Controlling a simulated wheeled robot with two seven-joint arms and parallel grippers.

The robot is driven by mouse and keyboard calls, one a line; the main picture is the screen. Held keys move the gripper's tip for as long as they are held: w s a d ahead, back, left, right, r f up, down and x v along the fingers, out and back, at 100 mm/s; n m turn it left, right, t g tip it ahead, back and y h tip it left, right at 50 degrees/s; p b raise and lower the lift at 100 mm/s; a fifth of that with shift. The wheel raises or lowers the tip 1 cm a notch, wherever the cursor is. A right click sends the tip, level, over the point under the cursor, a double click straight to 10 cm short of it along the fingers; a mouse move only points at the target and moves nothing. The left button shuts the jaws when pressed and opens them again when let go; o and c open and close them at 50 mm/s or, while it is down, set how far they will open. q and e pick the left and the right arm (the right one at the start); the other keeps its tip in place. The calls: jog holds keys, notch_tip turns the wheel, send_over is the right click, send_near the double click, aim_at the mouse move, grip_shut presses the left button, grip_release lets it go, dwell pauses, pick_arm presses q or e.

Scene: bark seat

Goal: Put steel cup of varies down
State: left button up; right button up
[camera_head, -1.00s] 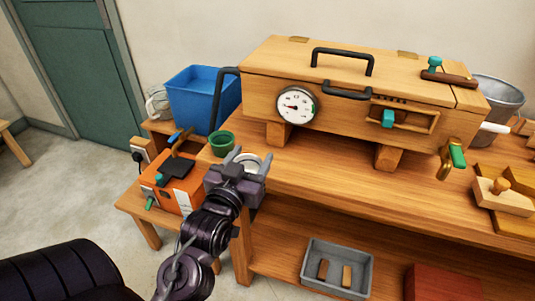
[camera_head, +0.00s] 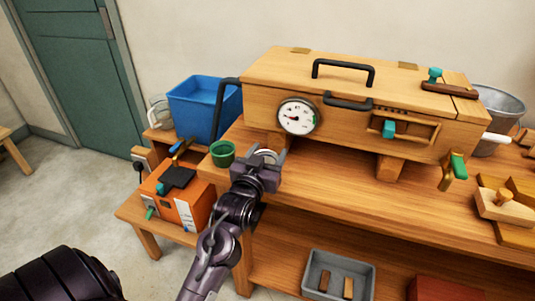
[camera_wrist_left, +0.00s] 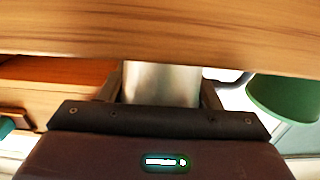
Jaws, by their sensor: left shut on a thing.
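My left gripper (camera_head: 266,160) is at the left part of the wooden bench top, in front of the wooden box with the dial. It is shut on the steel cup (camera_wrist_left: 160,84), which shows as a shiny metal wall between the fingers in the left wrist view. In the head view only a pale bit of the cup (camera_head: 265,153) shows; the gripper hides most of it. The cup is close to the bench top (camera_wrist_left: 160,28); I cannot tell whether its base touches. My right gripper is not in view.
A green cup (camera_head: 222,154) stands just left of my left gripper. The wooden box (camera_head: 350,105) with its dial (camera_head: 297,117) stands behind it. A blue bin (camera_head: 203,107) and an orange box (camera_head: 175,195) are at the left. Bench top right of the gripper is clear.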

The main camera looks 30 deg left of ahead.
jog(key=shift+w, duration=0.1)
pick_arm(q)
jog(key=shift+f, duration=0.15)
jog(key=o, duration=1)
jog(key=shift+o, duration=0.2)
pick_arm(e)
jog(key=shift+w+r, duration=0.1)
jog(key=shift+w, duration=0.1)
